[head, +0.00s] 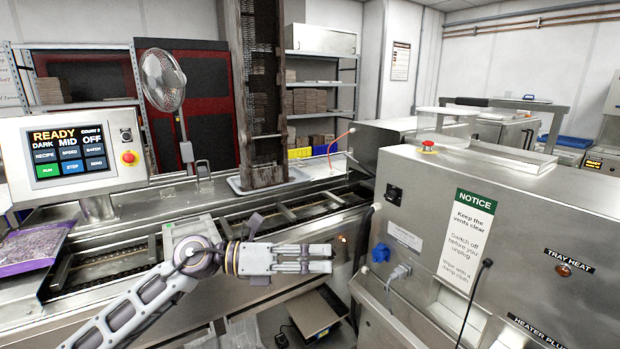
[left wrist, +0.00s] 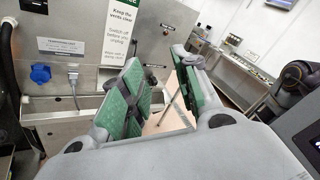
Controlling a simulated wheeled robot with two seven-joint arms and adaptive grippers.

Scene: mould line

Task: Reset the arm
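My left arm reaches in from the lower left in the head view. My left gripper (head: 328,258) is held in the air in front of the conveyor line, its fingers pointing right toward the steel machine. In the left wrist view the same gripper (left wrist: 160,72) shows two green-padded fingers set apart with nothing between them, so it is open and empty. My right gripper shows in neither view.
The steel machine (head: 545,215) with a notice sign (head: 470,230) stands at the right. A blue plug (head: 380,253) and socket sit on its front. A control screen (head: 70,150) reading READY is at the left. A flat scale-like platform (head: 312,313) is below the gripper.

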